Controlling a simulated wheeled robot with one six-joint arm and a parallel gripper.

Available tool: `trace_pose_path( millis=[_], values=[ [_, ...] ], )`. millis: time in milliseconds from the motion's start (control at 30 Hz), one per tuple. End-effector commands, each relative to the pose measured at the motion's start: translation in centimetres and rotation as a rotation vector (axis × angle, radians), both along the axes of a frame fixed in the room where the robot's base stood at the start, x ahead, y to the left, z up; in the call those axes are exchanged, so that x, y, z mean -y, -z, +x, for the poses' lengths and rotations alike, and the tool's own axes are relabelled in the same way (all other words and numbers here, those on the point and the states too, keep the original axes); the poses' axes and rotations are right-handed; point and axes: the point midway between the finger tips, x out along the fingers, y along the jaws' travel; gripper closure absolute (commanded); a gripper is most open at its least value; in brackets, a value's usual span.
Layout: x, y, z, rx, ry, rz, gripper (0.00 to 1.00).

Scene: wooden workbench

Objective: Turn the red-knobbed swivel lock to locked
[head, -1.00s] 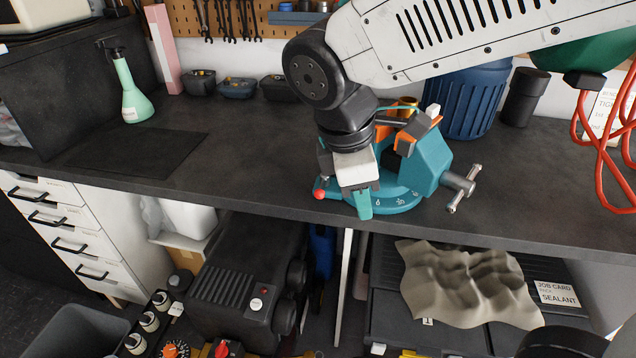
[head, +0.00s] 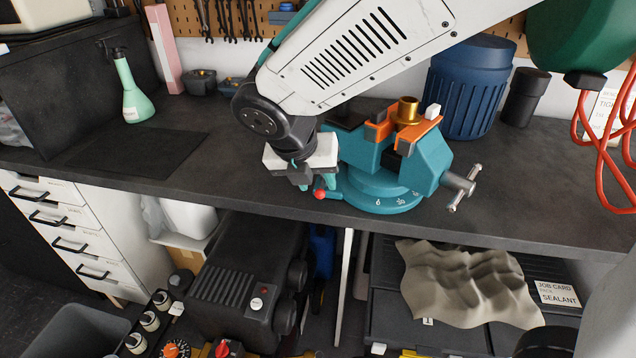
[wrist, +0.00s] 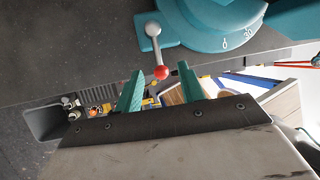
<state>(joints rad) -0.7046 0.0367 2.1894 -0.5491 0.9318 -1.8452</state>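The red knob (head: 319,194) of the swivel lock sits at the lower left of the teal vise base (head: 385,200), on a short lever. In the wrist view the red knob (wrist: 162,73) is at the end of a silver lever (wrist: 153,42), beside the teal base with its scale marks (wrist: 225,25). My gripper (head: 318,186) is over the knob, its fingers pointing down. In the wrist view my gripper (wrist: 160,69) is open, with the knob between its teal fingertips and a gap on both sides. Whether the fingers reach down around the knob is unclear.
The vise (head: 420,160) holds a brass part (head: 406,110) between orange jaws, and its handle (head: 460,187) sticks out right. A blue drum (head: 468,85) stands behind. The bench's front edge is close below.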

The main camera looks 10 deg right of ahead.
Motion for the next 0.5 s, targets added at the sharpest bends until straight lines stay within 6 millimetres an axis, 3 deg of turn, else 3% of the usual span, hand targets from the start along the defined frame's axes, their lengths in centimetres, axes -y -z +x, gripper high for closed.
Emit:
trace_pose_path(
  millis=[200,467,500],
  values=[
    [0.5,1.6,0.6,0.0,0.0,-0.001,0.61],
    [0.5,1.7,0.6,0.0,0.0,0.0,0.61],
    [0.5,1.7,0.6,0.0,0.0,0.0,0.72]
  ],
)
